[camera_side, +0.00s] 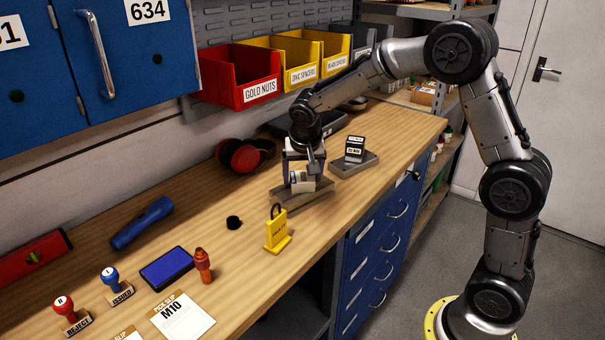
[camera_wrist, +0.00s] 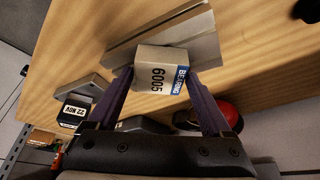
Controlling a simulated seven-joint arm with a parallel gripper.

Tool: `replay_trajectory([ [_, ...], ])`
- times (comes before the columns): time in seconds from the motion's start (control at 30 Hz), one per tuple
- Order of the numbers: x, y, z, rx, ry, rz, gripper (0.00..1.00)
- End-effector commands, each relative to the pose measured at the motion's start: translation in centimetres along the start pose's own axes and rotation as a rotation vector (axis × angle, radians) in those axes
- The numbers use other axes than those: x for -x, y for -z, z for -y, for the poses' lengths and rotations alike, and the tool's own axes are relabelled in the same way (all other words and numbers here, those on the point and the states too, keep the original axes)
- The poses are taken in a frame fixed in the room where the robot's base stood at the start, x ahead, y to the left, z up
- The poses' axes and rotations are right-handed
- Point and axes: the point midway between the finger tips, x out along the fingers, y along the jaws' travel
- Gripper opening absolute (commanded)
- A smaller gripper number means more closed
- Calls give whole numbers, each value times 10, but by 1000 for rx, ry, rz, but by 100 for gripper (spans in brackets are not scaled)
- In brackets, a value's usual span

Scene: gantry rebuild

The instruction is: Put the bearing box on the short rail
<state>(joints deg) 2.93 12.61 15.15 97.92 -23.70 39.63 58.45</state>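The bearing box (camera_wrist: 160,75), white with a blue label edge and "6005", sits between the two fingers of my gripper (camera_wrist: 162,75) in the wrist view. Both fingertips appear to touch its sides. In the side view my gripper (camera_side: 304,180) points down, and the box (camera_side: 298,183) shows partly below it. A grey metal rail (camera_side: 316,192) lies under the box; it also shows in the wrist view (camera_wrist: 200,35). I cannot tell whether the box touches it.
Red ear defenders (camera_side: 243,156) lie behind left. Bins (camera_side: 262,90) hang at the back wall. Stamps and an ink pad (camera_side: 167,267) occupy the front left.

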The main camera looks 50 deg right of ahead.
Motion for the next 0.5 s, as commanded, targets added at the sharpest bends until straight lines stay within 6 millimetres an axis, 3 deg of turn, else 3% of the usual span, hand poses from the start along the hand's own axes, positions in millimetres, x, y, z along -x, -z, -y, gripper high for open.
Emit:
replay_trajectory([
  [0.07, 0, 0, 0, 0, 0, 1, 100],
  [0.33, 2, 1, 0, 0, 0, 0, 100],
  [0.5, 19, 2, 0, -1, 2, -3, 100],
])
